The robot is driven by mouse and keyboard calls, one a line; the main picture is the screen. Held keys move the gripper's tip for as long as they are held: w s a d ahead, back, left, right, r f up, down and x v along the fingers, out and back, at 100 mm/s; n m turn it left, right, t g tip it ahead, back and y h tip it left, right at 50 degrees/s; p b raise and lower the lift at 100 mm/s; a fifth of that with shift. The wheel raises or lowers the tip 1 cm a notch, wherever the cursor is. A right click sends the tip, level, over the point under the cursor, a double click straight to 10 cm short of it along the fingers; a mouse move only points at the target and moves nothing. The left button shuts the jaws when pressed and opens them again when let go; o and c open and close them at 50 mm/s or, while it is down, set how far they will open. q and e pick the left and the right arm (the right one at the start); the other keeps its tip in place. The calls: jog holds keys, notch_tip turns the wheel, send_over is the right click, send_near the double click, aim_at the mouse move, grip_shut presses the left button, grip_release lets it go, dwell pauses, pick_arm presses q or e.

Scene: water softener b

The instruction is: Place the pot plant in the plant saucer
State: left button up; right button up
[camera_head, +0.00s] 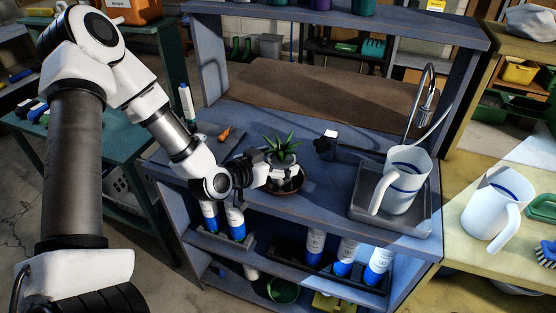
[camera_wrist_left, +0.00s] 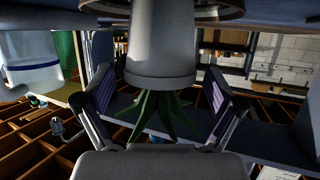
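The pot plant is a spiky green plant (camera_head: 281,147) in a small pale grey pot (camera_wrist_left: 160,60). The plant saucer (camera_head: 296,188) is a round brown dish on the blue bench, and the pot appears to stand in it. The wrist view is upside down, with the saucer rim (camera_wrist_left: 160,20) at the top and the leaves (camera_wrist_left: 158,112) pointing down. My left gripper (camera_head: 274,172) is around the pot. Its two fingers (camera_wrist_left: 160,85) stand on either side with visible gaps to the pot, so it is open. My right gripper is out of view.
A white jug (camera_head: 405,178) stands in a grey tray (camera_head: 360,208) under a tap (camera_head: 424,100), right of the plant. A dark handled object (camera_head: 326,145) lies behind. White-blue bottles (camera_head: 345,255) fill the shelf below. Another jug (camera_head: 496,205) stands on the yellow bench.

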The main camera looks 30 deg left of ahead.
pick_arm(q)
jog(key=shift+r, duration=0.25)
jog(key=shift+s+a+r, duration=0.1)
jog(key=shift+s, duration=0.25)
jog(key=p+v, duration=1.1)
jog(key=p, duration=0.1)
jog(key=s+d+f+n+g+y, duration=0.1)
jog(key=s+d+f+g, duration=0.4)
jog(key=s+f+g, duration=0.2)
jog(key=s+d+f+n+g+y, duration=0.1)
jog(key=s+d+f+g, duration=0.4)
jog(key=s+f, duration=0.5)
notch_tip(320, 180, down, 2)
jog(key=shift+s+d+f+g+b, duration=0.1)
jog(key=shift+s+d+g+b, duration=0.25)
jog(key=shift+g, duration=0.55)
